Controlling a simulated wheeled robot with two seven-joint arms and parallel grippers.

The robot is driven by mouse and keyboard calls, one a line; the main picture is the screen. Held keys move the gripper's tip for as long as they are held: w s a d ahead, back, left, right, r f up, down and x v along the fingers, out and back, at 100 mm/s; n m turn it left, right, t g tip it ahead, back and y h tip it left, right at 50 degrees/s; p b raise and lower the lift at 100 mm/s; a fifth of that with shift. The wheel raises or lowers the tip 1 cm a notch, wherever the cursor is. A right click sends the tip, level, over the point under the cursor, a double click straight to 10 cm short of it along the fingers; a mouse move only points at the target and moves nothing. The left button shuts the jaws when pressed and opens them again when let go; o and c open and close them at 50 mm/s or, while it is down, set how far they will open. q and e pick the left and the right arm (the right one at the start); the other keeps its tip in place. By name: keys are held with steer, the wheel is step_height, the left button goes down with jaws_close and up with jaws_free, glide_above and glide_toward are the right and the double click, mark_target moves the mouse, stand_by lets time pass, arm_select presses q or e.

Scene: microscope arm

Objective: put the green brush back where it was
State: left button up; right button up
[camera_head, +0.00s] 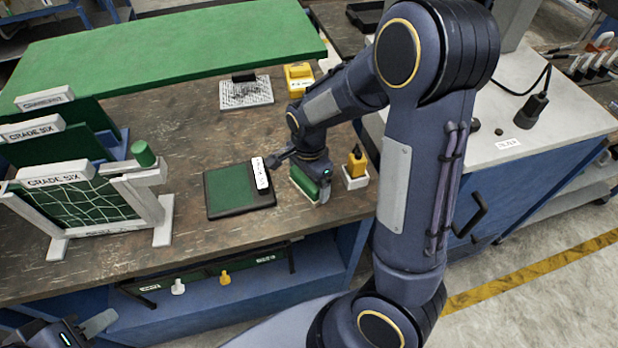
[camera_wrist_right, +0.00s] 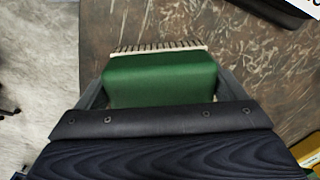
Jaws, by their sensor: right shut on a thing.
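The green brush (camera_wrist_right: 160,82) is between the two fingers of my right gripper (camera_wrist_right: 160,95) in the right wrist view, with its pale edge and dark bristles facing away from the wrist. In the head view the green brush (camera_head: 303,188) shows partly below my right gripper (camera_head: 308,176), near the front edge of the workbench. The gripper hides much of it. I cannot tell whether the bristles touch the bench. My left gripper (camera_head: 95,325) is partly in view at the bottom left corner, empty as far as it shows.
A dark tray (camera_head: 232,203) with a green inset and a white labelled block (camera_head: 262,175) lies left of the brush. A yellow item in a white holder (camera_head: 355,168) stands close on the right. Labelled green boards (camera_head: 75,205) stand at left. Bare bench (camera_head: 180,120) lies behind.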

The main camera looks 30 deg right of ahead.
steer(key=shift+f, duration=0.15)
steer(key=o, duration=0.6)
step_height(320, 180, up, 11)
steer(key=shift+r+p, duration=0.1)
steer(key=shift+p, duration=0.2)
steer(key=s+a+r+n+t+y, duration=0.1)
steer(key=s+n+t, duration=0.1)
steer(key=s+n, duration=0.3)
steer(key=s+a+r+n+t+y, duration=0.1)
steer(key=s+r+n, duration=0.1)
steer(key=s+n, duration=0.2)
steer(key=s+a+r+n+t+y, duration=0.1)
steer(key=s+a+n+t, duration=0.1)
steer(key=s+n, duration=0.3)
steer(key=shift+s+r+n+t+y, duration=0.15)
steer(key=shift+s+y, duration=0.05)
steer(key=shift+s, duration=0.55)
steer(key=shift+s+r+n+t+y, duration=0.15)
steer(key=shift+s+y, duration=0.05)
steer(key=shift+s, duration=0.5)
